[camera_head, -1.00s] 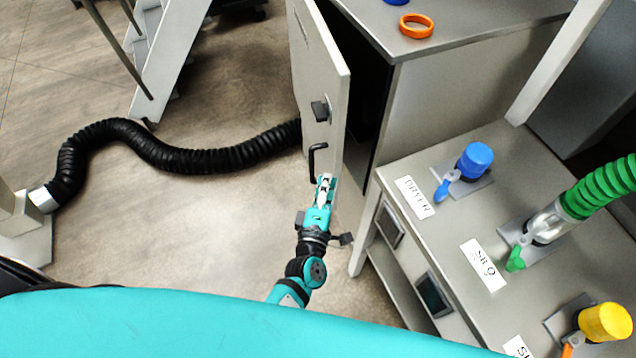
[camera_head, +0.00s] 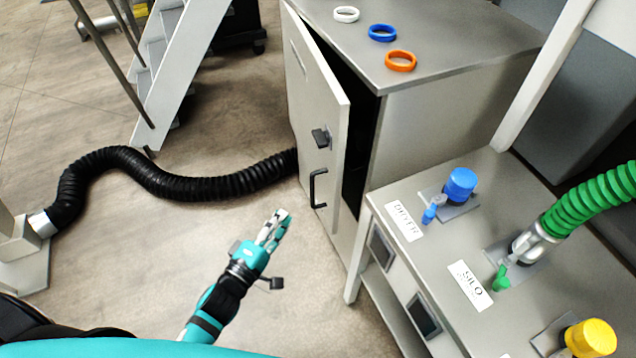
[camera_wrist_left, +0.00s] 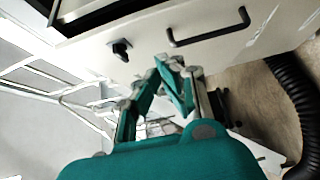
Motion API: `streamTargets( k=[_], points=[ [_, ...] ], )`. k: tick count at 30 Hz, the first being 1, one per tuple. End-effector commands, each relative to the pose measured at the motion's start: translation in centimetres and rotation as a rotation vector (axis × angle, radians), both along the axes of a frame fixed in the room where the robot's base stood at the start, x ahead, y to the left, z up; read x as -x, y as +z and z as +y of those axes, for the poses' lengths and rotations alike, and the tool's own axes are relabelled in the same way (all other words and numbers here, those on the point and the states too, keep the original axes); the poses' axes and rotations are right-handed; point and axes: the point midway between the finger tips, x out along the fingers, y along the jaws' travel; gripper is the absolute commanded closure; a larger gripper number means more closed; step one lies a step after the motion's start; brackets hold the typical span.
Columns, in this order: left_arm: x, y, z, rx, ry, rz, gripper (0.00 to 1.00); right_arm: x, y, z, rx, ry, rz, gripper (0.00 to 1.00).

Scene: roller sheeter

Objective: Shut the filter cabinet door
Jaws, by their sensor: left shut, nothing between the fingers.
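The filter cabinet (camera_head: 440,110) stands at the upper middle of the head view. Its light grey door (camera_head: 318,110) is ajar, with a dark gap along its right edge. The door has a black latch knob (camera_head: 321,137) and a black bar handle (camera_head: 317,188) below it. In the left wrist view the handle (camera_wrist_left: 210,36) and the knob (camera_wrist_left: 121,48) show near the top. My left gripper (camera_head: 277,222) is shut and empty, in front of the door and left of and below the handle, apart from it. It also shows in the left wrist view (camera_wrist_left: 170,65). My right gripper is not in view.
White, blue and orange rings (camera_head: 400,61) lie on the cabinet top. A station with blue (camera_head: 460,184) and yellow caps and a green hose (camera_head: 590,200) stands right. A black hose (camera_head: 170,185) crosses the floor left. Stairs (camera_head: 180,75) stand behind.

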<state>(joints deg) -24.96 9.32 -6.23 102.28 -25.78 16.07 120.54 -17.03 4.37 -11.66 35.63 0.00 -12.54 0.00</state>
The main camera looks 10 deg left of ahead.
Motion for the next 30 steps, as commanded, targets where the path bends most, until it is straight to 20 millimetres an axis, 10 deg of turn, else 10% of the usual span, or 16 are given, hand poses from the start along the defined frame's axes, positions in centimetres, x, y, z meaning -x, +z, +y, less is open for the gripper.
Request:
streamTargets(
  k=[18, 30],
  points=[
    [-9.8, 0.2, -2.9, 0.003, -0.002, 0.001, 1.00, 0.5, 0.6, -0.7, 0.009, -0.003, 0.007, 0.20],
    [-11.4, 0.0, -6.3, 0.002, -0.002, 0.004, 1.00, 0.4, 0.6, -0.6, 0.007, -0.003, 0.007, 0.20]
  ],
)
